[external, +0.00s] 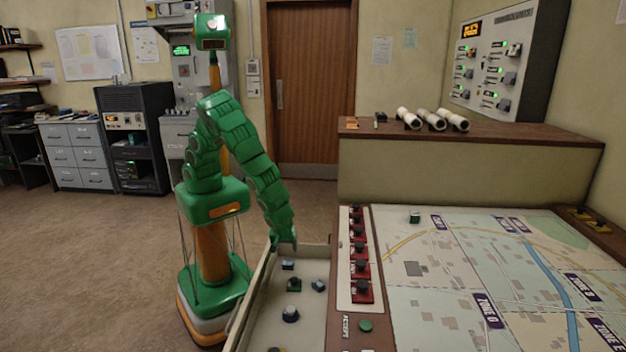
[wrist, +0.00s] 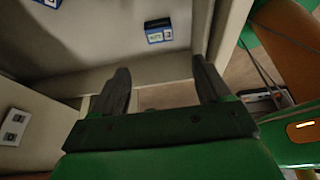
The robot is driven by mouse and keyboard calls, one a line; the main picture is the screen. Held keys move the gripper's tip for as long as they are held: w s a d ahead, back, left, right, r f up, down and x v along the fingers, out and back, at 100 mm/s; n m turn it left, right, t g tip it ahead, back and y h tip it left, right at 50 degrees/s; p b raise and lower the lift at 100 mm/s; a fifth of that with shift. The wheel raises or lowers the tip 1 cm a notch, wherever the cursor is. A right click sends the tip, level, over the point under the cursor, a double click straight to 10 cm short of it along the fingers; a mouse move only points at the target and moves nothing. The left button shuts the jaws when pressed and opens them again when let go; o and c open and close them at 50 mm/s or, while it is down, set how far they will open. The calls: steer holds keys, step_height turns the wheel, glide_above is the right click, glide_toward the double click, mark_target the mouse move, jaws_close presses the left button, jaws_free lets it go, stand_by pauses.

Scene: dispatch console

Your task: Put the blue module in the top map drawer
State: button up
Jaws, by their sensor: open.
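In the external view my gripper (external: 283,246) hangs low at the far end of an open drawer (external: 262,300) beside the map table. Several small modules lie in this drawer. A white-topped blue module (external: 288,265) is nearest the gripper, and other bluish ones (external: 318,285) (external: 290,314) lie further along. In the wrist view my gripper (wrist: 161,72) is open with nothing between its fingers. A blue module (wrist: 158,32) lies on the drawer floor beyond the fingertips, apart from them. Part of another blue one (wrist: 48,3) shows at the top edge. Which drawer level this is, I cannot tell.
A module with a green body (external: 294,286) also lies in the drawer. A small green one (external: 415,217) stands on the map table (external: 455,270). A strip of red-based knobs (external: 360,250) runs along the table edge. Open floor (external: 80,260) lies to the left.

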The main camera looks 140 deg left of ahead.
steer(key=s+d+r+m, duration=0.1)
steer(key=s+r+m, duration=0.2)
steer(key=r, duration=0.4)
steer(key=s+d+r+m+h, duration=0.15)
steer(key=r+m, duration=0.25)
steer(key=r, duration=0.4)
steer(key=s+d+r+m+y, duration=0.1)
steer(key=s+d+r+m, duration=0.2)
steer(key=r, duration=0.4)
steer(key=s+d+r+m+h, duration=0.1)
steer(key=s+d+r+m, duration=0.1)
steer(key=s+r+m, duration=0.2)
steer(key=s+d+r+m+t, duration=0.1)
steer(key=s+d+r+m, duration=0.2)
steer(key=s, duration=0.7)
steer(key=s+d+r+m+h, duration=0.1)
steer(key=s+d+r+m, duration=0.2)
steer(key=s+r+m, duration=0.3)
steer(key=s+m, duration=0.2)
steer(key=m, duration=0.2)
steer(key=shift+d+r+h, duration=0.25)
steer(key=shift+r+h, duration=0.1)
steer(key=shift+r, duration=0.05)
